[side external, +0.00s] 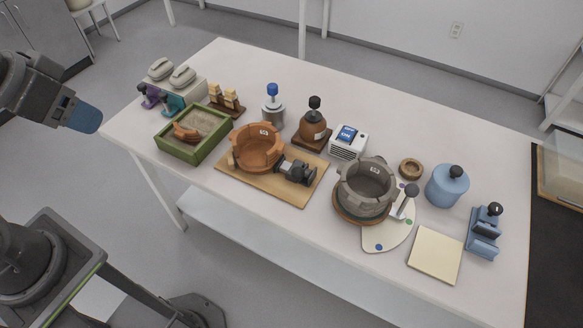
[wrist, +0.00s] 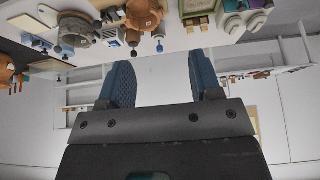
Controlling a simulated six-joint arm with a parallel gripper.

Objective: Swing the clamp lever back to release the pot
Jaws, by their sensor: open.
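A grey, broken-rimmed pot (side external: 366,187) stands on a round brown base toward the right of the table in the side view. Beside it, a lever (side external: 405,202) with a dark knob stands up from a pale plate (side external: 380,236) marked with coloured dots. An orange, broken-rimmed pot (side external: 257,149) sits on a wooden board (side external: 250,188), with a dark clamp-like device (side external: 297,172) at its right. My gripper (side external: 84,118) is off the table's left end, far from both pots. In the wrist view its blue fingers (wrist: 162,82) are apart with nothing between them.
A green sand tray (side external: 193,150) holds an orange sherd. The back right tabletop is clear.

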